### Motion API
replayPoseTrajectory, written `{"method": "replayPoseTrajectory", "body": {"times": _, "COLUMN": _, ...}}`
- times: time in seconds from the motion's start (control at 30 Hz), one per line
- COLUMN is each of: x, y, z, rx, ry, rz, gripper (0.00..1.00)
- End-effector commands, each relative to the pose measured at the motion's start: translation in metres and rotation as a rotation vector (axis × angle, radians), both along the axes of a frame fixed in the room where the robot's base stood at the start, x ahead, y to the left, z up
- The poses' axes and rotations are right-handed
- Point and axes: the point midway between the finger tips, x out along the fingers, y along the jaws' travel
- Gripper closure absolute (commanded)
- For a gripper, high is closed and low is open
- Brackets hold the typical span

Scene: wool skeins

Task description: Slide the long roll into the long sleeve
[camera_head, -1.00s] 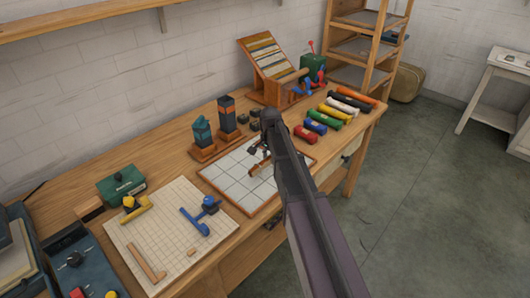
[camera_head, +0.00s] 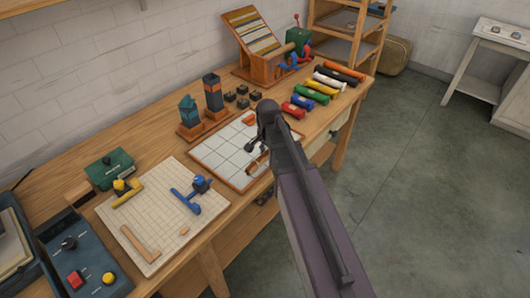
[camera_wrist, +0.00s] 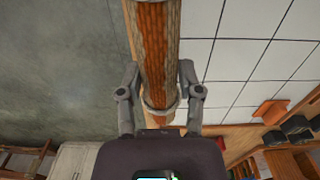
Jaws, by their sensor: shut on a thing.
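In the wrist view a long orange-brown roll (camera_wrist: 157,50) with paler tan sides runs from the top edge down between my fingers, with a pale ring at its near end. My gripper (camera_wrist: 160,92) is shut on this roll; its far end is out of the picture. In the head view my gripper (camera_head: 254,150) is small and partly hidden by my arm, over the white tiled board (camera_head: 216,150). A small part of the held roll (camera_head: 258,162) shows there. I cannot tell which thing is the long sleeve.
An orange block (camera_head: 249,117) lies on the tiled board's far side. Several coloured skeins, among them a red one (camera_head: 293,110), lie to the right. Two dark towers (camera_head: 213,92) stand behind the board. A gridded board (camera_head: 160,225) with blue and yellow pieces lies left. Floor (camera_head: 420,170) is clear.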

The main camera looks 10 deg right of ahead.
Motion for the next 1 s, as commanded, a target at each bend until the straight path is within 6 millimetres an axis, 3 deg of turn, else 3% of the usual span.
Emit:
{"method": "replayPoseTrajectory", "body": {"times": 0.43, "x": 0.000, "y": 0.000, "z": 0.002, "rx": 0.000, "ry": 0.000, "rz": 0.000, "gripper": 1.00}}
{"method": "replayPoseTrajectory", "body": {"times": 0.8, "x": 0.000, "y": 0.000, "z": 0.030, "rx": 0.000, "ry": 0.000, "rz": 0.000, "gripper": 1.00}}
{"method": "replayPoseTrajectory", "body": {"times": 1.0, "x": 0.000, "y": 0.000, "z": 0.032, "rx": 0.000, "ry": 0.000, "rz": 0.000, "gripper": 1.00}}
